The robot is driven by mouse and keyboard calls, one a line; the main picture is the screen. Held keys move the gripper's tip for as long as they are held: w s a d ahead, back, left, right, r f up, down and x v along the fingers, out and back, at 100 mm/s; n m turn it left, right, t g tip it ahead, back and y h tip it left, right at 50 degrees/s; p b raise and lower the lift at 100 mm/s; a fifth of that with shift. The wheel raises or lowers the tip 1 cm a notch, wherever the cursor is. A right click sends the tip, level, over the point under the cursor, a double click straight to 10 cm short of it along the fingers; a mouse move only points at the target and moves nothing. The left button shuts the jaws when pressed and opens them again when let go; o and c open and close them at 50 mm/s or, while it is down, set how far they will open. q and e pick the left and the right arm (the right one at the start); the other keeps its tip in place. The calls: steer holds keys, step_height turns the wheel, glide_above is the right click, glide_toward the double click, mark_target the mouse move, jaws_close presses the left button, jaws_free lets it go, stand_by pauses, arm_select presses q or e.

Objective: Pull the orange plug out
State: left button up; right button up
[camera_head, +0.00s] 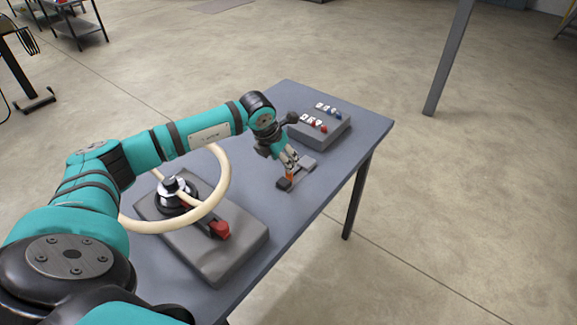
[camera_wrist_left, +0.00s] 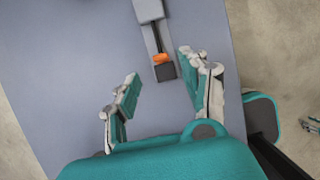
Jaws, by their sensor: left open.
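The orange plug (camera_head: 289,177) is a small piece seated in a narrow grey fixture (camera_head: 304,168) on the table. In the left wrist view the plug (camera_wrist_left: 160,58) sits in the fixture's slot, near its dark end block (camera_wrist_left: 165,72). My left gripper (camera_head: 292,161) is over the fixture in the head view, close to the plug. In the left wrist view my left gripper (camera_wrist_left: 158,66) is open and empty, with the plug between its fingers and nearer the right one. I cannot tell whether a finger touches it. My right gripper is not in view.
A grey box (camera_head: 322,134) with blue and red knobs stands behind the fixture. A cream wheel (camera_head: 222,166) on a grey base (camera_head: 238,249) with a red-tipped lever (camera_head: 220,230) stands nearer, below my arm. The table (camera_head: 350,130) is bare to the right of the fixture.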

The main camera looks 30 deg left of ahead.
mark_target(288, 179)
arm_select(q)
steer(key=p+x, duration=0.1)
steer(key=x, duration=0.4)
steer(key=shift+w+f, duration=0.1)
steer(key=shift+f, duration=0.3)
steer(key=shift+w+f, duration=0.15)
steer(key=shift+f, duration=0.15)
steer(key=shift+w+f, duration=0.1)
steer(key=shift+f, duration=0.1)
jaws_close()
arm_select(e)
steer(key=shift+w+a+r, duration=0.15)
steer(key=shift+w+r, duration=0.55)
